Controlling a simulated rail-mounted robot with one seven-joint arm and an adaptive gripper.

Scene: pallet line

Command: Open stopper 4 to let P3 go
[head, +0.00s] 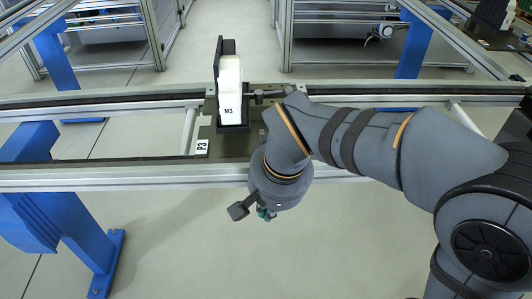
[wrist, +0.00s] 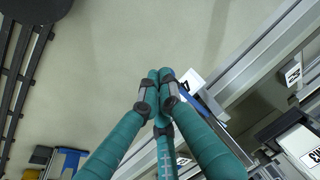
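Pallet P3 (head: 203,147) sits on the conveyor left of my arm, carrying a white block marked M3 (head: 231,95) in a black holder. In the wrist view, the P3 label (wrist: 292,74) and block M3 (wrist: 312,153) show at the right edge. A white label that seems to read 4 (wrist: 190,77) is just beyond my fingertips, partly covered by them, beside the rail. The stopper itself cannot be made out clearly. My gripper (head: 265,212) is on the near side of the front rail, pointing down; its teal fingers (wrist: 157,88) are together, with nothing seen between them.
The conveyor's front rail (head: 110,178) runs across the head view, with my arm reaching over its right part. A blue support leg (head: 65,210) stands at the left. Bare floor (head: 185,250) lies in front of the rail. Another loaded pallet (head: 490,35) is at the top right.

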